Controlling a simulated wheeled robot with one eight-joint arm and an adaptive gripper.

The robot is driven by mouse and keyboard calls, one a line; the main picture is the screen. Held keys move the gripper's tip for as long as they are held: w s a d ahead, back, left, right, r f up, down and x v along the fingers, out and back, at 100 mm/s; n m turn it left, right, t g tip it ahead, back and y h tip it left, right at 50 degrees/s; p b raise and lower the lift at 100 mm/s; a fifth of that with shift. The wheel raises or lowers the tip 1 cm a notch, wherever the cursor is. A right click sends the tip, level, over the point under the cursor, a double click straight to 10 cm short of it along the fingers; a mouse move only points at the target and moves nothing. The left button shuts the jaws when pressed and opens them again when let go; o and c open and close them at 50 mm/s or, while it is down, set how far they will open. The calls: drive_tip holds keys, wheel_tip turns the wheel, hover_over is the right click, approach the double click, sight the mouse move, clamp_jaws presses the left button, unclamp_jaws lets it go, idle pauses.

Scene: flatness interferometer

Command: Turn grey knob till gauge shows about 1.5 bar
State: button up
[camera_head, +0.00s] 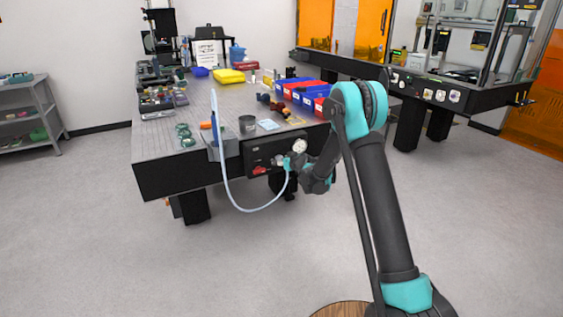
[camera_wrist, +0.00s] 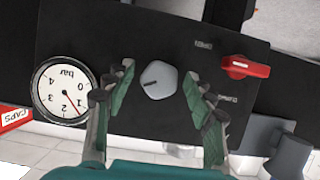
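The grey knob (camera_wrist: 158,80) is a faceted knob with a dark pointer mark on a black panel (camera_wrist: 110,35). My gripper (camera_wrist: 158,82) is open, with one teal-padded finger on each side of the knob and a gap visible on both sides. The white gauge (camera_wrist: 64,89) appears upside down left of the knob. Its needle points to the lower right in the picture, seemingly between 1 and 2 bar; the exact value is hard to read.
A red lever (camera_wrist: 245,67) sits on the panel to the right of the knob. A pale blue hose (camera_head: 250,209) loops below the table edge near my gripper. The optical table (camera_head: 165,135) bears several tools and bins (camera_head: 312,99). Floor in front is clear.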

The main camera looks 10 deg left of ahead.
drive_tip(key=c, duration=1)
drive_tip(key=shift+m+y, duration=0.3)
drive_tip(key=o, duration=1.2)
drive_tip(key=shift+c, duration=0.2)
drive_tip(key=v, duration=1.2)
drive_tip(key=shift+d+r, duration=0.15)
